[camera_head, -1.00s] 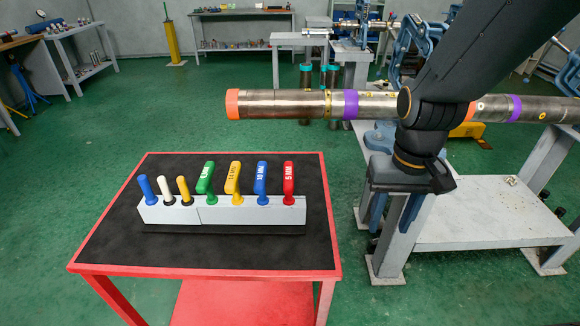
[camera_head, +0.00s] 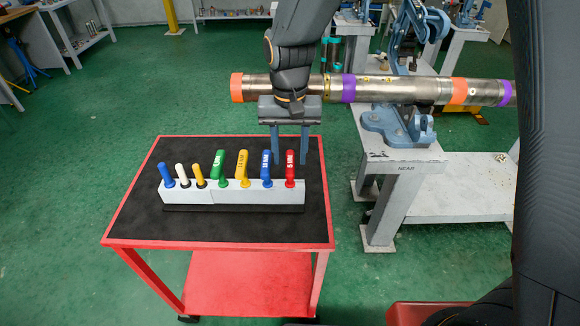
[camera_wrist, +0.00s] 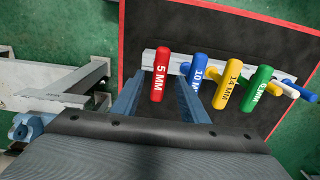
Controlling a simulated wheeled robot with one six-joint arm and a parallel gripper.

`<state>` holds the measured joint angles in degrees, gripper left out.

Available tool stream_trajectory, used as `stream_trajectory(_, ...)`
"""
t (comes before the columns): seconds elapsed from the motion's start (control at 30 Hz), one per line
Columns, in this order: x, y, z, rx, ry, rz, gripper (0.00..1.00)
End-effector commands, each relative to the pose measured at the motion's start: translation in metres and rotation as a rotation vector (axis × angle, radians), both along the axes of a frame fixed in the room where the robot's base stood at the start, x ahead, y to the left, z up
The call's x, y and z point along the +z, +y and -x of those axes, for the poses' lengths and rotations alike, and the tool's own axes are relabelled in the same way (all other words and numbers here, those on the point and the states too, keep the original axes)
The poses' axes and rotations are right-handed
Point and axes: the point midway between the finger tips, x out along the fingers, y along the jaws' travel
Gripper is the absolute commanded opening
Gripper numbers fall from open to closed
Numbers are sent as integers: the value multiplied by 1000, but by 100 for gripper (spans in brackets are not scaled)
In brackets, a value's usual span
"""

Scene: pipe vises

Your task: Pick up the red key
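The red key (camera_head: 290,167), a T-handled key marked 5 MM, stands upright at the right end of a light grey holder (camera_head: 232,198) on the cart. In the wrist view the red key (camera_wrist: 161,76) shows ahead of my gripper, between the lines of its two fingers. My gripper (camera_head: 290,160) points down with its fingers apart, above or behind the red and blue handles. The wrist view shows my gripper (camera_wrist: 160,98) open with nothing held. I cannot tell how far the fingertips are from the red key.
A blue key (camera_head: 266,167) stands close left of the red one, then yellow and green keys and several smaller handles. The holder sits on a red-framed cart (camera_head: 215,243) with a black top. A steel pipe (camera_head: 400,90) runs behind, near my arm.

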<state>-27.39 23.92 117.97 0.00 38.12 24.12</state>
Motion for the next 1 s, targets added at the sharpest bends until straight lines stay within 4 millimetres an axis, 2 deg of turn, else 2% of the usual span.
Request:
stream_trajectory(0.27,-32,-1,3,0,3,1,40)
stream_trajectory(0.57,-36,-1,2,0,-1,0,40)
stream_trajectory(0.67,-36,-1,2,0,-1,0,26)
stream_trajectory(0.8,-36,-1,2,0,0,0,3)
stream_trajectory(0.83,-36,-1,2,0,0,0,0)
stream_trajectory(1.0,-36,-1,2,0,-1,0,0)
